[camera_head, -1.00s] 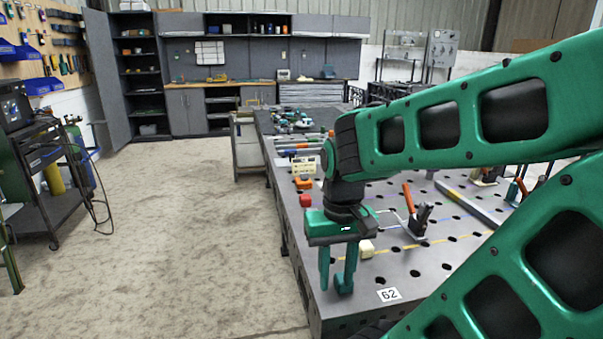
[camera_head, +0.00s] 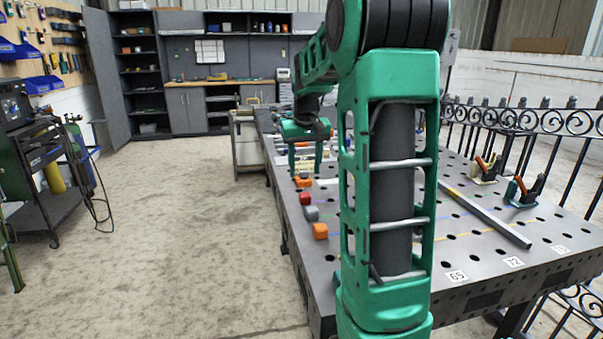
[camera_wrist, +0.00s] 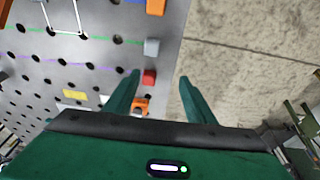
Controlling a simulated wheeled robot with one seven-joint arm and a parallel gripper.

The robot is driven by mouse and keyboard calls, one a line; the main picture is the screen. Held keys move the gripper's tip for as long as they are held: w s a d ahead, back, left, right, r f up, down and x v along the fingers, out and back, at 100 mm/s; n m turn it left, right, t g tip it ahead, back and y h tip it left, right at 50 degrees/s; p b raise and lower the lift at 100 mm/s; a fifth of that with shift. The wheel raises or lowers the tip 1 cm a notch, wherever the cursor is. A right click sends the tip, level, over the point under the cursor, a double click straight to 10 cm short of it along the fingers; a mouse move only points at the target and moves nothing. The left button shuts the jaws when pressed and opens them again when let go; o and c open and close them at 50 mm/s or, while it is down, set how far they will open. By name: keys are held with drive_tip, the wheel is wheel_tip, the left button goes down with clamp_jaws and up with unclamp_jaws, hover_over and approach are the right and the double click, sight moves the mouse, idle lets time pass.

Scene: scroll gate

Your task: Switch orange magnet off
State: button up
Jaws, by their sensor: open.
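Two orange things lie along the table's left edge. One, low with dark detail (camera_head: 303,182), is just under my gripper (camera_head: 305,168). In the wrist view it shows by the left finger (camera_wrist: 140,106), partly hidden by my gripper's body. The other is an orange block (camera_head: 320,231) nearer the front, also at the top of the wrist view (camera_wrist: 156,6). I cannot tell for certain which is the magnet. My gripper (camera_wrist: 158,79) is open and empty, fingers pointing down, with floor showing between them. Any switch is too small to make out.
A red block (camera_head: 305,198) and a grey block (camera_head: 312,213) sit between the orange things. A metal bar (camera_head: 485,215) and clamps (camera_head: 524,190) lie on the right of the perforated table (camera_head: 460,245). A black fence (camera_head: 545,125) runs behind.

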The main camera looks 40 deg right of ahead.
drive_tip(key=t, duration=0.2)
approach(304, 172)
drive_tip(key=r, duration=0.2)
drive_tip(key=shift+h, duration=0.3)
drive_tip(key=x, duration=1.1)
drive_tip(key=shift+s+a+f, duration=0.1)
drive_tip(key=shift+a, duration=0.1)
drive_tip(key=c, duration=1)
